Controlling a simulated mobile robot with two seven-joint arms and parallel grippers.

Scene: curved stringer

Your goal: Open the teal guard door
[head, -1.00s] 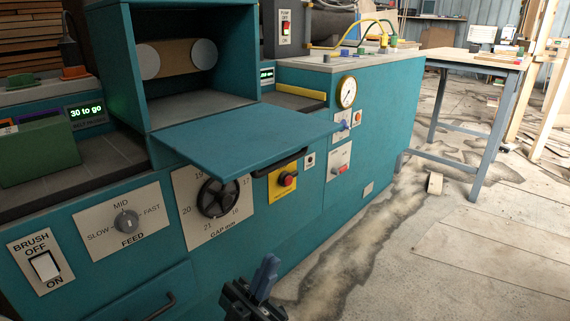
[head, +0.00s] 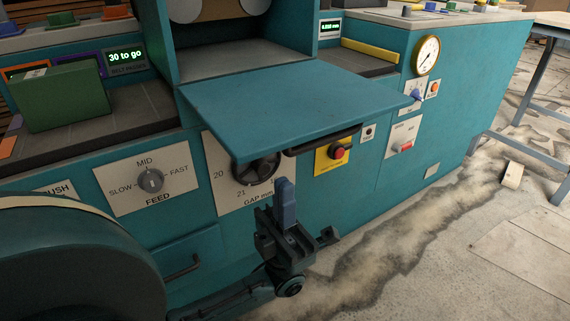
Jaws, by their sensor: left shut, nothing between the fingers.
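The teal guard door (head: 290,108) is folded down and stands out flat, like a shelf, in front of the machine's opening (head: 240,55). Its dark bar handle (head: 322,141) hangs under the front edge. My left gripper (head: 285,192) is shut and empty, pointing up, below the door and in front of the gap dial's plate. It looks apart from the door and the handle. The door hides the top of the gap dial (head: 257,170). My right gripper is not in view.
The panel carries a feed knob (head: 150,180), a red button on a yellow plate (head: 337,152) and a pressure gauge (head: 427,55). A green box (head: 62,97) sits at the left on the dark bed. A drawer handle (head: 184,267) is low on the front. Floor at the right is mostly open.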

